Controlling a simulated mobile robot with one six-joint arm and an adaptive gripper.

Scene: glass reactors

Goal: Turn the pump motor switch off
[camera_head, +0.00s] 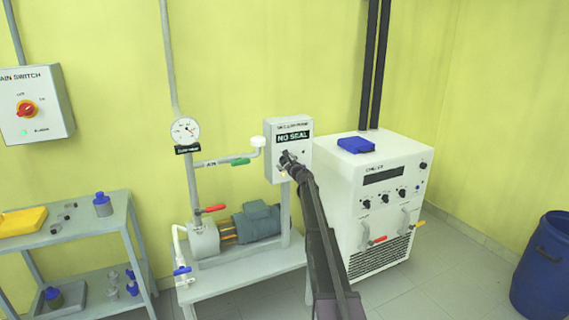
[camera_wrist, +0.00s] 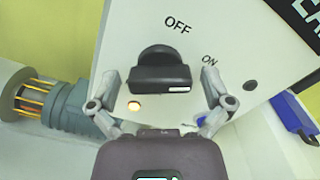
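The pump control box (camera_head: 288,130) is a pale grey box on a post, with a "NO SEAL" display on its upper face. In the wrist view its black rotary switch (camera_wrist: 160,72) fills the middle of the panel, with "OFF" above it and "ON" to the upper right. The white mark on the knob is at its right end, on the ON side. My gripper (camera_wrist: 160,88) is open, one finger left and one right of the knob, with gaps on both sides. In the head view my gripper (camera_head: 288,160) is at the box front and hides the switch.
An amber lamp (camera_wrist: 134,106) glows below the knob. The pump motor (camera_head: 256,222) sits on a bench left of the box. A white chiller (camera_head: 385,195) with a blue item (camera_head: 356,145) on top stands close on the right. A main switch box (camera_head: 38,105) hangs far left.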

